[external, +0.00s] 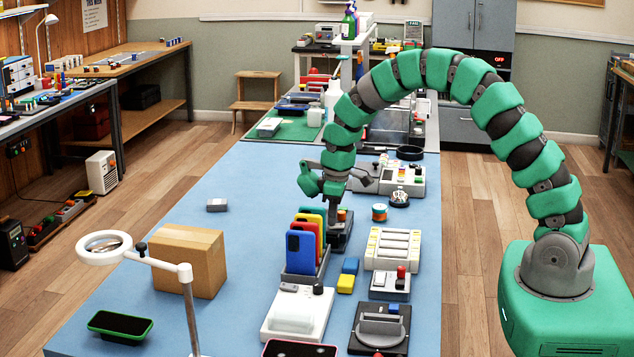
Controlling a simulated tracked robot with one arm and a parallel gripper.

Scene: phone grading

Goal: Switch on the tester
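No device carries a label that I can read as the tester, so I cannot tell which one it is. A white unit with a dark knob (299,312) sits at the front of the blue table. A small light unit with a red button (390,283) stands to its right. A pale unit with several buttons (403,180) stands farther back, right of my gripper. My gripper (322,188) hangs above the table, just behind the rack of phones. Its fingers are small and seen from the side, so its opening is unclear. No held object shows.
A rack of coloured phones (302,250) stands upright below and in front of my gripper. A cardboard box (188,262) and a magnifier lamp (104,247) are at left. A black stand (379,331) is front right. The table's left-middle is mostly clear.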

